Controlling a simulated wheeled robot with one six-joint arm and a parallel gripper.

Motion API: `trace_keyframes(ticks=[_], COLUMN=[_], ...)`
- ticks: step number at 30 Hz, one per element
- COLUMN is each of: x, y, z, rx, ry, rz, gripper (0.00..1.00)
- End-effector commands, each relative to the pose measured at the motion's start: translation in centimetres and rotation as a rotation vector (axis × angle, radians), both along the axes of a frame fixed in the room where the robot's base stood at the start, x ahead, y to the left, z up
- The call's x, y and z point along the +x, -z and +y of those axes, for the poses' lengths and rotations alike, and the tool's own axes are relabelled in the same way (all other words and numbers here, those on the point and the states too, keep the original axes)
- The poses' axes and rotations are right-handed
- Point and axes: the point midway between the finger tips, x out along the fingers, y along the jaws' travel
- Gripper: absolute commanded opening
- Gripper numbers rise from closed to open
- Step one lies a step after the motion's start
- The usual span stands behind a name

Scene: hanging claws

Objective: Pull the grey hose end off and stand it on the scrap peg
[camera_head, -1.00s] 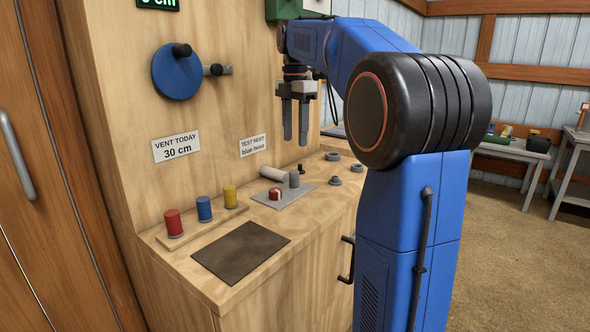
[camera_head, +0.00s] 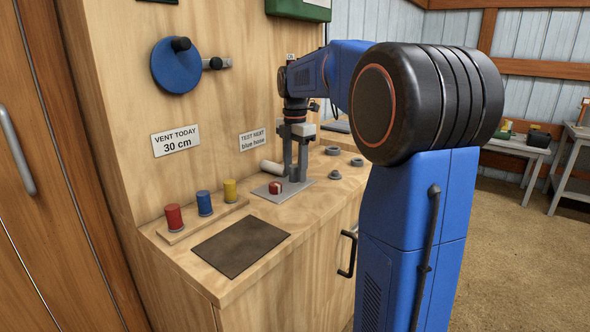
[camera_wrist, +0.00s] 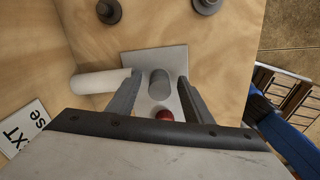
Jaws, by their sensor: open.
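The grey hose end (camera_wrist: 160,82) is a short cylinder standing upright on a light grey plate (camera_wrist: 140,57). In the wrist view it lies between the two fingers of my gripper (camera_wrist: 160,95), with gaps visible on both sides. In the head view my gripper (camera_head: 295,172) is open, points down and is low over the plate (camera_head: 292,198). The fingers mostly hide the grey hose end there. I cannot tell which fitting is the scrap peg; grey round fittings (camera_head: 335,174) stand on the bench to the right.
A red piece (camera_head: 275,188) sits on the plate close to the fingers. A white cylinder (camera_head: 271,167) lies beside the plate. Red (camera_head: 174,218), blue (camera_head: 204,203) and yellow (camera_head: 230,190) cylinders stand on a wooden strip. A dark mat (camera_head: 240,246) lies at the front.

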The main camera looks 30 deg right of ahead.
Motion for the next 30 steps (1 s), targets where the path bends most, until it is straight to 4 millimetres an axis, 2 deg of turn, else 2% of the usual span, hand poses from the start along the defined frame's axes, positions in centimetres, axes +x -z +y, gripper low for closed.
trace_keyframes(ticks=[8, 12, 14, 15, 16, 18, 30], x=[0.0, 0.01, 0.01, 0.01, 0.01, 0.01, 0.03], y=[0.09, 0.08, 0.07, 0.07, 0.07, 0.06, -0.19], z=[0.0, 0.0, 0.0, 0.0, 0.0, -0.01, -0.01], rx=[0.0, 0.0, 0.0, 0.0, 0.0, 0.0, -0.001], ry=[0.0, 0.0, 0.0, 0.0, 0.0, 0.0, 0.0], rz=[0.0, 0.0, 0.0, 0.0, 0.0, 0.0, -0.001], gripper=[0.46, 0.13, 0.02, 0.02, 0.17, 0.0, 0.0])
